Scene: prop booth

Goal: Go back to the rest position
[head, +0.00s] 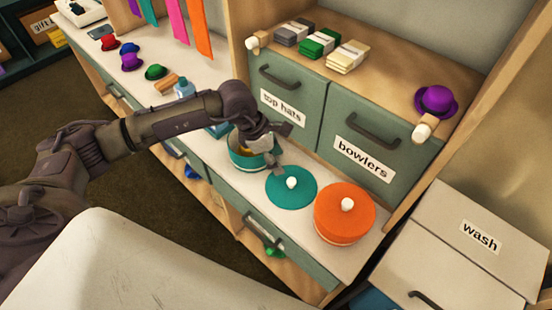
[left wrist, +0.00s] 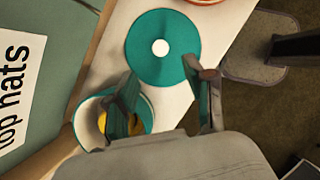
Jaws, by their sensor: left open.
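My left gripper (head: 272,160) reaches in from the left over the counter, and its fingers are open and empty. In the left wrist view the two fingers (left wrist: 168,92) stand apart, with nothing held between them. Below and beside it is a teal round box (head: 238,160), open at the top, with something yellow inside; the gripper hides part of it. A teal lid (head: 280,196) with a white knob lies flat on the counter beside the box. The lid also shows in the left wrist view (left wrist: 150,68). My right gripper is in neither view.
An orange lidded box (head: 343,220) stands right of the lid. Drawers labelled "top hats" (head: 274,85) and "bowlers" (head: 352,165) rise behind the counter (head: 222,168). A "wash" bin (head: 455,250) stands at right. Small hats (head: 132,62) sit at the counter's far left.

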